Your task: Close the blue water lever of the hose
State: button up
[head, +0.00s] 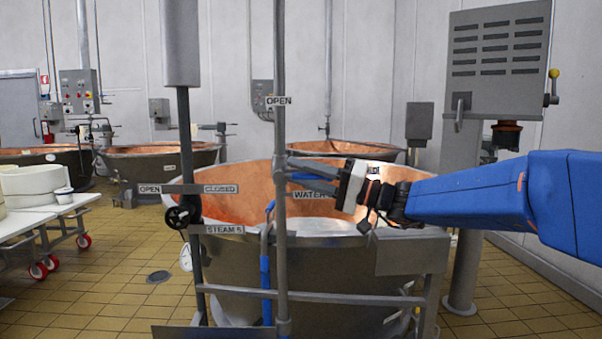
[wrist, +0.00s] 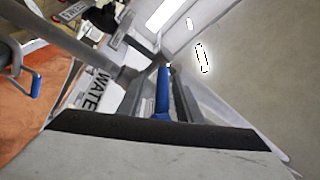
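The blue water lever (wrist: 162,92) stands between the two fingers of my gripper (wrist: 159,76) in the wrist view, with gaps seen beside it. In the head view my gripper (head: 291,170) reaches left to the upright grey pipe (head: 281,130), between the OPEN sign (head: 278,101) and the WATER sign (head: 312,195); the lever is hidden or too small to tell there. The gripper looks open around the lever; contact cannot be told. A blue hose (head: 265,268) hangs left of the pipe, below the gripper.
A large copper vat (head: 235,185) stands behind the pipe. A grey rail (head: 350,299) crosses in front of it. The steam post (head: 186,130) with its black valve wheel (head: 182,212) stands to the left.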

jog(key=shift+d, duration=0.1)
jog(key=v, duration=1.7)
jog(key=shift+d, duration=0.1)
dwell(0.6)
jog(key=s+a+f+m+g+h, duration=0.1)
jog(key=s+a+f+g+h, duration=0.2)
jog(key=s+f, duration=0.55)
jog(key=s+a+f+g+h, duration=0.25)
jog(key=s+f+h, duration=0.35)
jog(key=f, duration=0.4)
jog(key=s+d+f+m+t+h, duration=0.1)
jog(key=s+d+f+t+h, duration=0.2)
jog(key=s+d+f+h, duration=0.7)
jog(key=d+f, duration=0.2)
jog(key=d, duration=0.2)
jog(key=shift+s, duration=0.35)
